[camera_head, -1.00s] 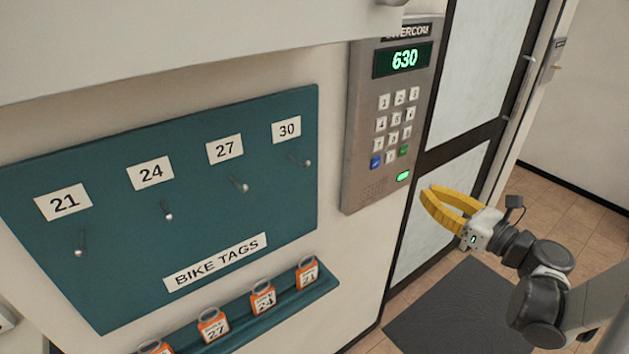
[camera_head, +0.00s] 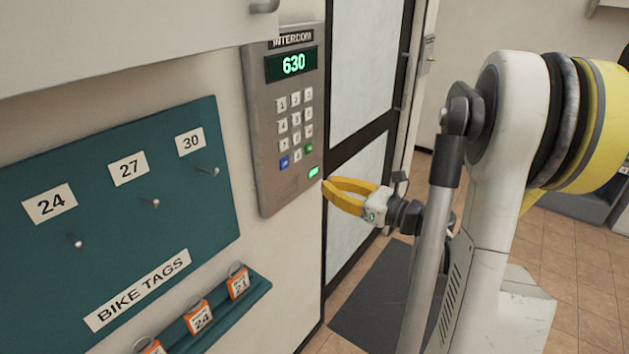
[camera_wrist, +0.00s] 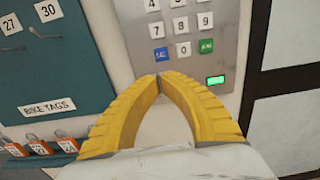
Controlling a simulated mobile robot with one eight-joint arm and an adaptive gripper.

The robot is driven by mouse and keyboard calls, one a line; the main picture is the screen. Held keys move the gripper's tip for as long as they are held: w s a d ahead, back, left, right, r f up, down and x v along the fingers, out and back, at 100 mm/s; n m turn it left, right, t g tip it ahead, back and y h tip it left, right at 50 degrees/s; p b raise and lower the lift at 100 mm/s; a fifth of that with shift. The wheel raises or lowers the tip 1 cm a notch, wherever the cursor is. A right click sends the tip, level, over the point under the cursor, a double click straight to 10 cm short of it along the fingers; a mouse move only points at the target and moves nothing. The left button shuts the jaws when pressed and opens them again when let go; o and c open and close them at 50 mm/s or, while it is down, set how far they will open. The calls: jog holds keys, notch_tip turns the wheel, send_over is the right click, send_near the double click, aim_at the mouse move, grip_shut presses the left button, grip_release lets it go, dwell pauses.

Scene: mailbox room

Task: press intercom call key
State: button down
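The grey intercom panel (camera_head: 262,120) is on the wall. Its display (camera_head: 292,65) reads 630 in green.
A green light (camera_head: 314,172) glows low on the panel. Left is a teal bike-tag board (camera_head: 110,225) with pegs and a ledge (camera_head: 262,287) of orange tags. A glazed door (camera_head: 360,70) stands right of the panel, with a dark mat (camera_head: 375,300) on the floor.

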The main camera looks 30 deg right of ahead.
aim_at(284, 167)
jog(key=b+x, duration=0.3)
jog(key=x, duration=0.8)
jog(key=shift+w+a+f, duration=0.1)
jog(key=shift+w+f, duration=0.05)
jog(key=shift+f, duration=0.05)
jog(key=shift+w+a+r, duration=0.15)
jog(key=shift+w+a, duration=0.05)
jog(key=shift+w, duration=0.4)
jog(key=shift+x, duration=0.8)
